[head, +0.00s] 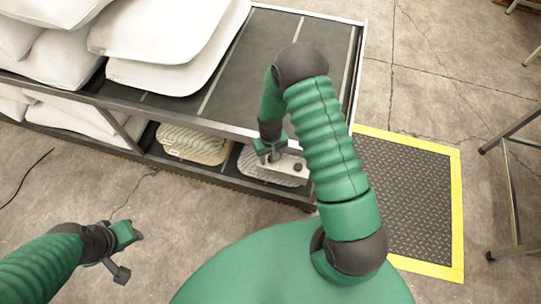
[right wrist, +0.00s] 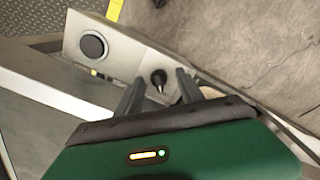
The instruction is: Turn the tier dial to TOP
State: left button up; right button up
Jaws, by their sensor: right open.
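A light grey control box (head: 283,170) sits at the front edge of the rack. In the right wrist view its face (right wrist: 122,62) carries a large round black knob (right wrist: 93,45) and a smaller black dial (right wrist: 158,79) with a pale pointer. No TOP label is readable. My right gripper (head: 268,156) is at the box, pointing down at it. In the wrist view my right gripper (right wrist: 160,88) is open, with one finger on each side of the small dial; contact cannot be told. My left gripper (head: 129,256) is open and empty above the floor at lower left.
White pillows (head: 170,35) are stacked on the rack's upper deck (head: 270,50). Patterned pillows (head: 193,143) lie on the lower tier. A yellow-edged black mat (head: 410,195) lies on the floor at right, near a metal stand (head: 508,185). The floor at lower left is mostly clear.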

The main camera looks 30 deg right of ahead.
jog(key=shift+a+r, duration=0.1)
jog(key=shift+c, duration=0.6)
jog(key=shift+d, duration=0.25)
grip_shut()
